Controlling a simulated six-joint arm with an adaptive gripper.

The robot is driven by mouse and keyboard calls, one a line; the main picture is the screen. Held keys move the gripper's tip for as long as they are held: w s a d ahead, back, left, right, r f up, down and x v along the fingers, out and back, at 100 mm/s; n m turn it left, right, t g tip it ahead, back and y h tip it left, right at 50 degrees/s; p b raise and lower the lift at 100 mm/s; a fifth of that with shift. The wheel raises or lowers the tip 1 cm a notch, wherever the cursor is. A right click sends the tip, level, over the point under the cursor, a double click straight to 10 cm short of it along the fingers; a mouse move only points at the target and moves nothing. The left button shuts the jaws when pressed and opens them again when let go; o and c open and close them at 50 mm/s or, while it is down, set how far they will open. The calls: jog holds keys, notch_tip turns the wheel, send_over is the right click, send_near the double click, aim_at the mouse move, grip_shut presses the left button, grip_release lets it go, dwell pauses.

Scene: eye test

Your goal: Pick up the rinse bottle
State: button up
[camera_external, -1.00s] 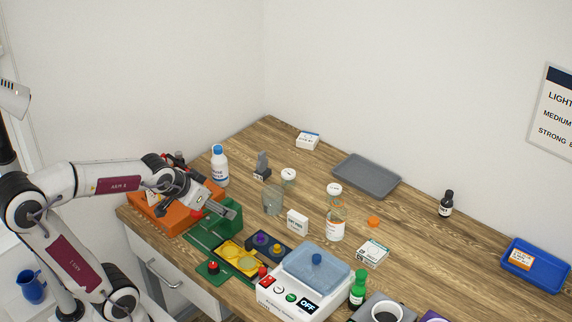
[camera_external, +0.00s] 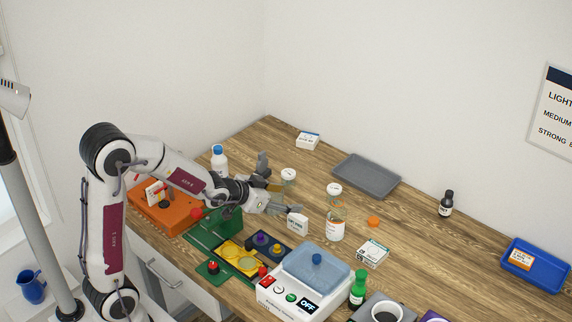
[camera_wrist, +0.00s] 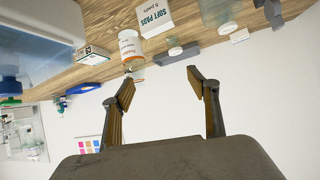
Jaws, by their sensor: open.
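The rinse bottle (camera_external: 218,158), white with a blue cap, stands upright at the back left of the wooden bench in the external view.
A soft pads box (camera_external: 298,222) stands close to my gripper, with a labelled jar (camera_external: 335,227) to its right. A glass beaker (camera_wrist: 216,10) shows in the wrist view. A grey tray (camera_external: 367,176) lies behind. An orange rack (camera_external: 168,212) and lidded device (camera_external: 300,287) flank the front.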

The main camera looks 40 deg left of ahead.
aim_at(329, 216)
jog(key=w+d+f+h, duration=0.1)
jog(key=w+d+f, duration=0.1)
jog(key=w+d+f+m+t+h, duration=0.1)
jog(key=d+f, duration=0.1)
jog(key=d, duration=0.1)
jog(key=w+d+f, duration=0.2)
jog(key=shift+w+d+f+h, duration=0.15)
jog(key=shift+w+f+h, duration=0.1)
jog(key=shift+w+h, duration=0.15)
jog(key=shift+x, duration=1.25)
jog(key=shift+w, duration=0.1)
jog(key=shift+x, duration=2.45)
jog(key=shift+r, duration=0.1)
jog(key=c, duration=1.3)
